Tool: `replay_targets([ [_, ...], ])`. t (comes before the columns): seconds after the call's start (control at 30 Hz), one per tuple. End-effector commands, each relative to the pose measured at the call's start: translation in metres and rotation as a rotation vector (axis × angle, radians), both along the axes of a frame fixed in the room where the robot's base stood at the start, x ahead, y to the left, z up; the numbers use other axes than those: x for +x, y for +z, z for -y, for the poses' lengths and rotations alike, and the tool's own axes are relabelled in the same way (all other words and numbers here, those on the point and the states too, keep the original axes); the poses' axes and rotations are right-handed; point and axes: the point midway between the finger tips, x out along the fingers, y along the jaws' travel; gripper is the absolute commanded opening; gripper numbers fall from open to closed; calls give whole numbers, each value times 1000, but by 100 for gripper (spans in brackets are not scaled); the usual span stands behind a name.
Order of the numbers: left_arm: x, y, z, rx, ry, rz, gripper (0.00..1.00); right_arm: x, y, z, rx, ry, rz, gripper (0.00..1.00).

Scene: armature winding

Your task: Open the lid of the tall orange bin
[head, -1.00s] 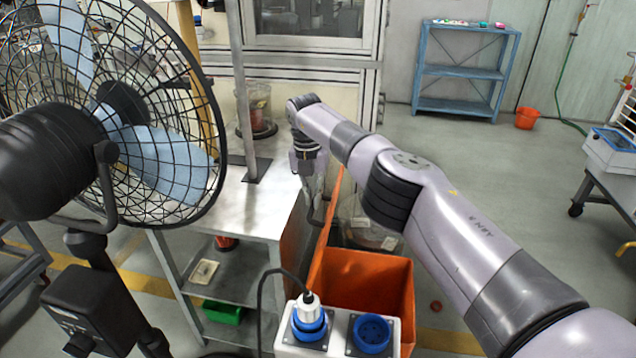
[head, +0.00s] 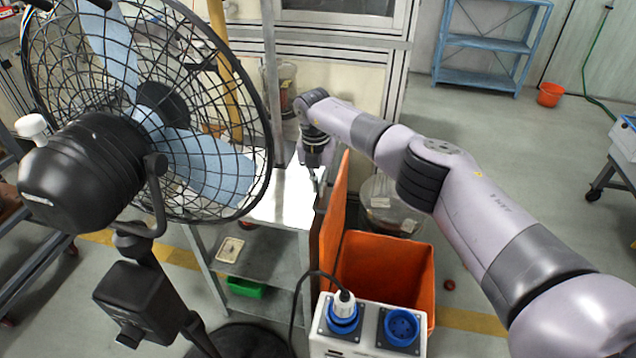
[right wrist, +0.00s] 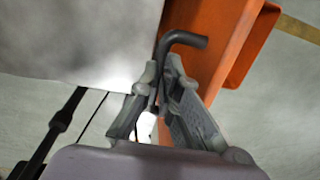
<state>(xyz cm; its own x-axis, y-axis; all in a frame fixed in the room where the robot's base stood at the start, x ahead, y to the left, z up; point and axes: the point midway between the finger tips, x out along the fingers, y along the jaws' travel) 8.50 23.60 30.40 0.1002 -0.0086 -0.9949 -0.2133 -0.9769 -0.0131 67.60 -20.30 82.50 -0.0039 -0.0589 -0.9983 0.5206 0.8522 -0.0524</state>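The tall orange bin (head: 428,268) stands open in the head view, with its orange lid (head: 332,212) swung up nearly upright on its left side, beside the metal table. In the right wrist view the lid (right wrist: 218,30) carries a dark bent handle (right wrist: 186,39). My right gripper (right wrist: 161,72) has its fingertips closed in on both sides of this handle. In the head view the right gripper (head: 318,172) is small, at the lid's left face. My left gripper is not in view.
A black fan (head: 165,130) stands at the left. A white socket box (head: 372,345) with blue sockets is in front of the bin. The metal table (head: 275,210) is close left of the lid. A clear container (head: 400,215) stands behind the bin.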

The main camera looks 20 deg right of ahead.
Motion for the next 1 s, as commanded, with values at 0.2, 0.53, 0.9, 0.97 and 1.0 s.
replay_targets([
  [0.2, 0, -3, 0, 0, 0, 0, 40, -12, -22, 8, -16, -13, -40, 0],
  [0.53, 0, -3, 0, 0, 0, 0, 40, -12, -22, 8, -17, -12, -40, 7],
  [0.9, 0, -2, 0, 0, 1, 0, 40, -11, -21, 6, -14, -7, -36, 31],
  [0.97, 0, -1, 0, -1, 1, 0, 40, -10, -19, 5, -13, -5, -35, 31],
  [1.0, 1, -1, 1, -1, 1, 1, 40, -10, -19, 5, -12, -5, -33, 31],
])
